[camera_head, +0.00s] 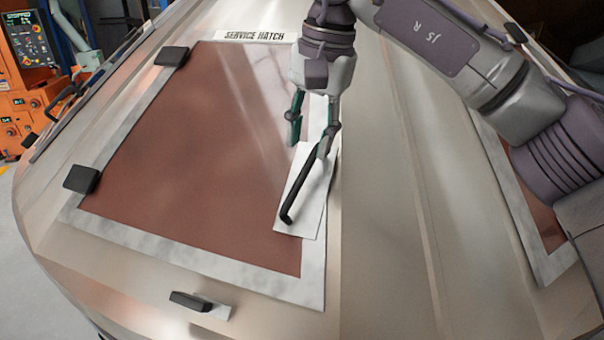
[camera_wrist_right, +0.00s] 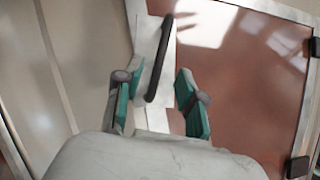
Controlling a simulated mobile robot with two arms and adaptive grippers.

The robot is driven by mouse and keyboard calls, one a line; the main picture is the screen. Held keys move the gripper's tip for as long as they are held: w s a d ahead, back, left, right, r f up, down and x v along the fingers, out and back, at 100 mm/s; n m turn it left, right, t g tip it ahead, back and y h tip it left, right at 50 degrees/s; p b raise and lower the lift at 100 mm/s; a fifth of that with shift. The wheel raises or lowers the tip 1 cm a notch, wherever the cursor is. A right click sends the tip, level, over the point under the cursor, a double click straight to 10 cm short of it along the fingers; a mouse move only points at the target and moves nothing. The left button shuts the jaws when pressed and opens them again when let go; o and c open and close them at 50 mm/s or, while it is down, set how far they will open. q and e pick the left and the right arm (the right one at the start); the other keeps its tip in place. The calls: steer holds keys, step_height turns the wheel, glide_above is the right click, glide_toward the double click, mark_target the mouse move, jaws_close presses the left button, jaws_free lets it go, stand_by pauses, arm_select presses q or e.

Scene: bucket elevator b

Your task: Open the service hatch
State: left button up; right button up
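The service hatch (camera_head: 190,150) is a reddish-brown panel in a pale metal frame, lying closed in the casing, with a "SERVICE HATCH" label (camera_head: 254,36) at its top edge. A black bar handle (camera_head: 292,205) sits on a white plate (camera_head: 309,205) at the hatch's right edge. My right gripper (camera_head: 312,130) is open at the upper end of the handle. In the right wrist view its two green-padded fingers (camera_wrist_right: 160,105) are apart, with the handle (camera_wrist_right: 158,65) running between and beyond them. I cannot tell whether either finger touches it. My left gripper is not in view.
Two black hinge blocks (camera_head: 81,179) (camera_head: 172,56) sit on the hatch's left edge. A small black latch (camera_head: 191,301) lies below the frame. A second brown panel (camera_head: 535,205) is at the right. An orange control cabinet (camera_head: 28,80) stands at the far left.

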mark_target(303, 173)
steer(key=f, duration=0.2)
steer(key=f+p, duration=0.1)
steer(key=f, duration=0.1)
steer(key=w+a+f, duration=0.1)
steer(key=f, duration=0.2)
steer(key=shift+f, duration=0.5)
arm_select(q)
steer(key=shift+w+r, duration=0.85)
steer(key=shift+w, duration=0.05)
arm_select(e)
steer(key=shift+a, duration=0.1)
jaws_close()
